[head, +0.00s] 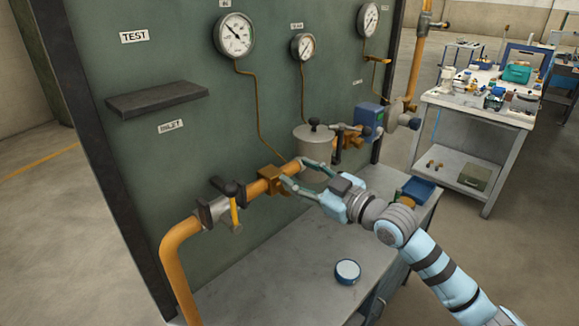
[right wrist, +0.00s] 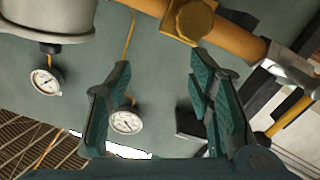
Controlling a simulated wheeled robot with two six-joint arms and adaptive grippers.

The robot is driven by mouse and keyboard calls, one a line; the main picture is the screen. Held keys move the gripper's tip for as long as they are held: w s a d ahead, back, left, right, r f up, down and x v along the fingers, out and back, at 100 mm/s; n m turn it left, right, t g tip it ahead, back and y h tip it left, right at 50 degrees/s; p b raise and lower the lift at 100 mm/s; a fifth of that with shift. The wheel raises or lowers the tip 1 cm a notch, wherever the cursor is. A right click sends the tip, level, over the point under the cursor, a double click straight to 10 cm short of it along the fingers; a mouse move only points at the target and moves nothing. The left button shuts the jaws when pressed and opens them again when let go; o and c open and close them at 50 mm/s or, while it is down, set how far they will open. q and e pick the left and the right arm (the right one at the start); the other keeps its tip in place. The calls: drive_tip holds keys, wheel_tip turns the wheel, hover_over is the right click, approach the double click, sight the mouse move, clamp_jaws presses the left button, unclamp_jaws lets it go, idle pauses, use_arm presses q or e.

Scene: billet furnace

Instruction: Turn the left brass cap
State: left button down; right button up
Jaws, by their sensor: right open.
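A brass hex fitting that looks like the left brass cap (head: 271,180) sits on the orange pipe (head: 180,235) in front of the green panel. In the right wrist view the brass cap (right wrist: 190,20) is at the top, just beyond the fingertips and nearer the right finger. My right gripper (head: 291,175) is open and empty, its two fingers spread just to the right of the cap. I cannot tell whether a finger touches it. In the right wrist view my right gripper (right wrist: 158,64) shows both fingers apart. My left gripper is not in view.
A valve with a dark handle (head: 228,187) sits on the pipe left of the cap. A grey canister (head: 314,145) and a blue box (head: 369,118) are close behind my right gripper. A round blue-rimmed tin (head: 347,271) lies on the grey bench (head: 270,295). Gauges hang above.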

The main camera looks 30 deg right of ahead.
drive_tip(key=s+d+f+m+p, duration=0.2)
drive_tip(key=s+f+m+p, duration=0.1)
drive_tip(key=s+m+p, duration=0.3)
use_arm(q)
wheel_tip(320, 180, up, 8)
use_arm(e)
drive_tip(key=m, duration=0.2)
approach(288, 196)
drive_tip(key=b+x, duration=0.6)
drive_tip(key=x, duration=0.1)
drive_tip(key=r+b+x, duration=0.1)
drive_tip(key=b+x, duration=0.1)
drive_tip(key=x, duration=0.1)
drive_tip(key=shift+w+d+b, duration=0.2)
drive_tip(key=shift+w+b, duration=0.1)
drive_tip(key=shift+b, duration=0.1)
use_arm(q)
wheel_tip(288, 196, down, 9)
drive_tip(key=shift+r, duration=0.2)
